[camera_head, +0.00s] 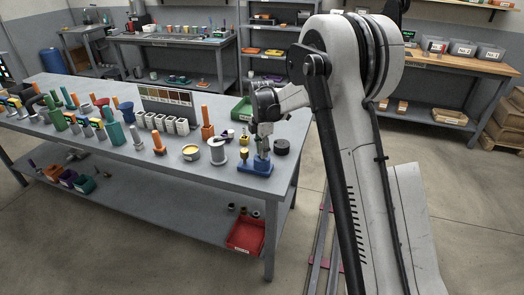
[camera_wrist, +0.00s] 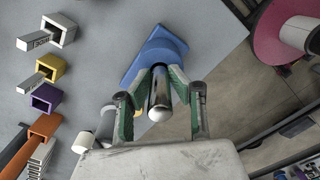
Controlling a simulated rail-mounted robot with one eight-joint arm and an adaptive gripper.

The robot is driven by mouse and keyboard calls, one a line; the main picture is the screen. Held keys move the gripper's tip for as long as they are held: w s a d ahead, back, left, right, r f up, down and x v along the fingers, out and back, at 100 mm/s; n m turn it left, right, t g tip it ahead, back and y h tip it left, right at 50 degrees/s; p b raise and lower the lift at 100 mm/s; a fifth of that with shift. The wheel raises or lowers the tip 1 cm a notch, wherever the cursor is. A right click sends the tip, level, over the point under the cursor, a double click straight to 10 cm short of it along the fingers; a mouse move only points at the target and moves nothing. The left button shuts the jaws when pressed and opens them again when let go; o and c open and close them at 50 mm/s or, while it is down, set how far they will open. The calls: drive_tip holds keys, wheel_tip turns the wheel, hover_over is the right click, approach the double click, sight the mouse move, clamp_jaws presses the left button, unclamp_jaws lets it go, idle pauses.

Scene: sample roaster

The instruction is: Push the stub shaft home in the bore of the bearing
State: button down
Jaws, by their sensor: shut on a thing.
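The stub shaft (camera_wrist: 159,97) is a shiny metal cylinder with a rounded near end. My gripper (camera_wrist: 160,74) is shut on it, with a green-padded finger on each side. The blue bearing (camera_wrist: 146,60) lies right behind the shaft's far end in the wrist view. In the head view the bearing (camera_head: 255,168) stands on the grey table near its right corner, with my gripper (camera_head: 262,148) just above it, pointing down. The fingers and shaft hide the bore. I cannot tell how far the shaft is in it.
The table's right edge is close.

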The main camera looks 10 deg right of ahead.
drive_tip(key=shift+f, duration=0.3)
drive_tip(key=c, duration=1.5)
unclamp_jaws()
drive_tip(key=shift+r, duration=0.1)
wheel_tip(320, 180, up, 12)
